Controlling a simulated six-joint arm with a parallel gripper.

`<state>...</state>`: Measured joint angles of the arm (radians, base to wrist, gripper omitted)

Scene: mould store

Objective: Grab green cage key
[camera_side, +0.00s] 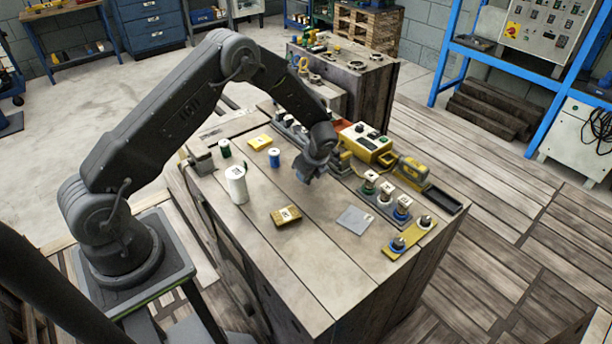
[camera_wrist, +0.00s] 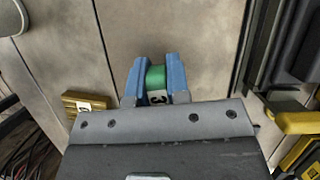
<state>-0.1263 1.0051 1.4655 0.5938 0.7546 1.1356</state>
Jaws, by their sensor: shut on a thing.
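In the wrist view, the green cage key (camera_wrist: 156,77) sits between the two blue fingers of my gripper (camera_wrist: 156,70). Its green round body carries a pale label with a dark mark, partly cut off by the gripper. The fingers are closed against its two sides. In the side view, my gripper (camera_side: 309,170) is over the middle of the wooden bench top (camera_side: 320,265), pointing down. The key in it cannot be made out there, and its height above the bench is hard to tell.
A white cylinder (camera_side: 237,185), a blue one (camera_side: 274,158) and a dark green one (camera_side: 224,148) stand left of the gripper. A brass block (camera_side: 286,215) lies in front. A rack of labelled keys (camera_side: 386,191), a yellow box (camera_side: 366,144) and a yellow plate (camera_side: 411,239) are right.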

